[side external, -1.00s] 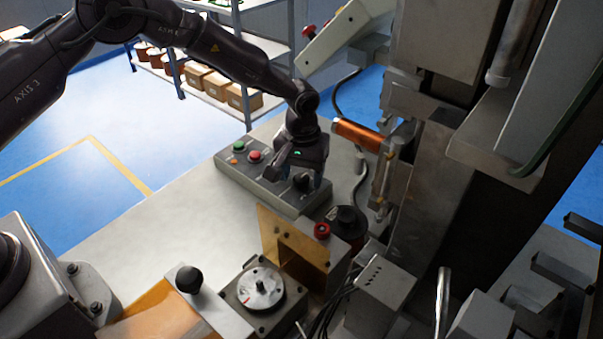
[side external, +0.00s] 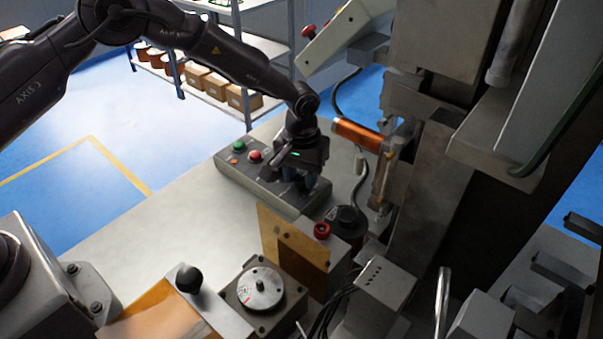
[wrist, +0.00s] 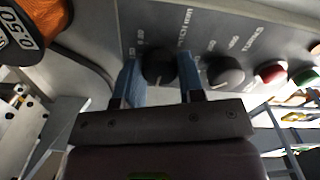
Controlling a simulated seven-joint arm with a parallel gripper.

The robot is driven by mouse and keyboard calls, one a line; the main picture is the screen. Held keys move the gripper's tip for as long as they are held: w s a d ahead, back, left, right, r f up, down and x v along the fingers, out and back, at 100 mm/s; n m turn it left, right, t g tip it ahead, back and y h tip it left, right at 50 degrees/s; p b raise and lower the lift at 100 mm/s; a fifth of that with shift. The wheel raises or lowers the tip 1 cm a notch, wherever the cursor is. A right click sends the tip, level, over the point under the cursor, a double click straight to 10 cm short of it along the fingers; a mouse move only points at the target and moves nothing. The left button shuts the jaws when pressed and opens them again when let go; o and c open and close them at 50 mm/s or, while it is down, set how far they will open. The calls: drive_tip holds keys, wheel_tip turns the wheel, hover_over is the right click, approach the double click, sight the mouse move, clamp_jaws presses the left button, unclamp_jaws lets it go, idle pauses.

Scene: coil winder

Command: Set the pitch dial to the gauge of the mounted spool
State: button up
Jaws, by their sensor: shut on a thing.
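In the wrist view, the pitch dial (wrist: 158,66) is a black round knob on the grey control panel, with a pale pointer mark. My gripper (wrist: 160,78) has one blue finger on each side of this knob and is shut on it. Small white scale markings surround the knob, too blurred to read with certainty. A copper-wound spool (wrist: 80,10) at the upper left carries a label that appears to read 0.50. In the side view, my gripper (side external: 308,190) is down at the panel's right part and hides the dial.
The control box (side external: 245,182) also bears green and red buttons. In the wrist view, a second black knob (wrist: 225,72) sits close beside my right finger, with a red button (wrist: 271,72) beyond.

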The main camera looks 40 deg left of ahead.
drive_tip(key=m, duration=0.8)
drive_tip(key=shift+m, duration=0.3)
drive_tip(key=m, duration=0.4)
drive_tip(key=shift+r+m, duration=0.1)
drive_tip(key=shift+m, duration=2)
drive_tip(key=o, duration=0.9)
